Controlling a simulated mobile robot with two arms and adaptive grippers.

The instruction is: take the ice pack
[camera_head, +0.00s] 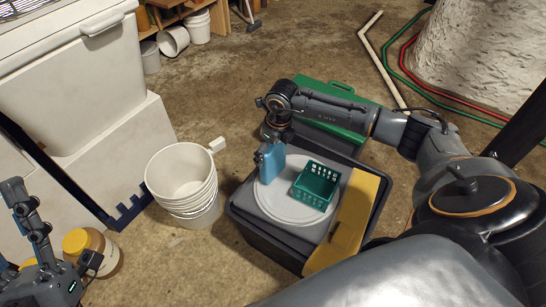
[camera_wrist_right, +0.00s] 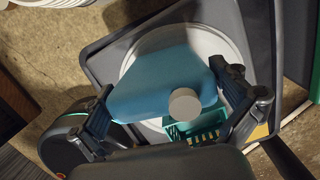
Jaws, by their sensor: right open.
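The ice pack is a blue block (camera_head: 270,163) standing on a round white lid (camera_head: 272,203). In the right wrist view the ice pack (camera_wrist_right: 160,75) has a pale round cap and fills the space between my fingers. My right gripper (camera_head: 272,140) is at the ice pack's top and partly hides it. The right wrist view shows the right gripper (camera_wrist_right: 175,100) open, with one finger on each side of the pack; I cannot tell whether they touch it. My left gripper (camera_head: 62,232) is at the lower left, fingers apart and empty, far from the pack.
A green basket (camera_head: 316,186) stands right beside the ice pack on the lid. The lid lies on a dark bin (camera_head: 262,237) with a yellow board (camera_head: 345,222) on its right side. Stacked white buckets (camera_head: 184,180) stand left; a green case (camera_head: 330,135) lies behind.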

